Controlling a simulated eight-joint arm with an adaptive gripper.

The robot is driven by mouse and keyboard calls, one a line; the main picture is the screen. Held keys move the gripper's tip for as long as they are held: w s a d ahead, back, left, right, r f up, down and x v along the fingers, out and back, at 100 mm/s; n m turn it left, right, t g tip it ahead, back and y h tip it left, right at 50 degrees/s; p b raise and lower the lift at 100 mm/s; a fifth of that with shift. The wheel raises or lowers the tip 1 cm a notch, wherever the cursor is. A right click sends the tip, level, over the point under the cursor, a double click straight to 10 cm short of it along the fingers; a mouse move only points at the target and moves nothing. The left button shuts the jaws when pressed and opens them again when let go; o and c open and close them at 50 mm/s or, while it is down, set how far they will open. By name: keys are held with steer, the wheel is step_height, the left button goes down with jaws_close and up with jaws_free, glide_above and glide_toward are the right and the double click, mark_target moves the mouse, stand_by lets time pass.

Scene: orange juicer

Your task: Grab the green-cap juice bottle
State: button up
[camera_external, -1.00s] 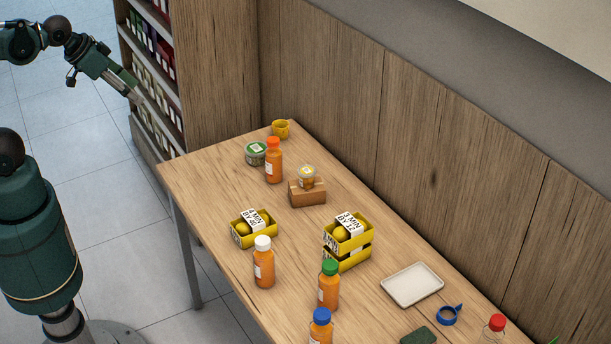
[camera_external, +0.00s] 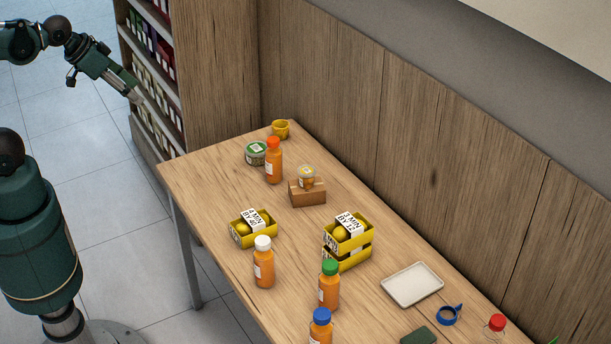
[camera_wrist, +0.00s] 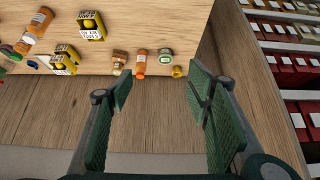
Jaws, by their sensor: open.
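The green-cap juice bottle (camera_external: 329,287) stands upright on the wooden table, filled with orange juice. It is in front of the stacked yellow crates, between the white-cap bottle (camera_external: 264,263) and the blue-cap bottle (camera_external: 320,328). In the wrist view, several orange bottles show small at the upper left, and the green-cap one (camera_wrist: 22,47) is among them. My gripper (camera_external: 136,97) is up at the left, off the table and far from the bottle. In the wrist view my gripper (camera_wrist: 163,91) is open, with nothing between its fingers.
An orange-cap bottle (camera_external: 274,161), a jar on a wooden block (camera_external: 307,194) and a yellow cup (camera_external: 281,129) stand at the far end. Yellow crates of fruit (camera_external: 347,242), a white tray (camera_external: 411,285) and a red-cap bottle (camera_external: 494,329) are nearby. A wooden wall borders the table.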

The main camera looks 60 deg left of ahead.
steer(key=shift+o, duration=0.4)
stand_by(0.4)
steer(key=w+d+r+m+g+h+b, duration=0.15)
steer(key=w+d+m, duration=0.25)
steer(key=w+d, duration=0.8)
steer(key=m+g+h+b, duration=0.1)
steer(key=m+g+h, duration=0.15)
steer(key=m, duration=0.35)
glide_above(326, 263)
steer(key=w+a, duration=0.1)
steer(key=a, duration=1.8)
step_height(326, 263, down, 13)
steer(key=d+f+m, duration=0.1)
steer(key=d+f, duration=0.3)
steer(key=d, duration=0.2)
steer(key=d+f+m+g+b, duration=0.1)
steer(key=d+f, duration=0.4)
steer(key=d, duration=0.1)
steer(key=d+f+m, duration=0.1)
steer(key=d+f, duration=0.4)
steer(key=d, duration=0.1)
steer(key=shift+s+d+f+m+g, duration=0.15)
steer(key=shift+s+d+m+g, duration=0.15)
steer(key=shift+s+m, duration=0.1)
steer(key=shift+s+d+f, duration=0.1)
steer(key=shift+d+f, duration=0.15)
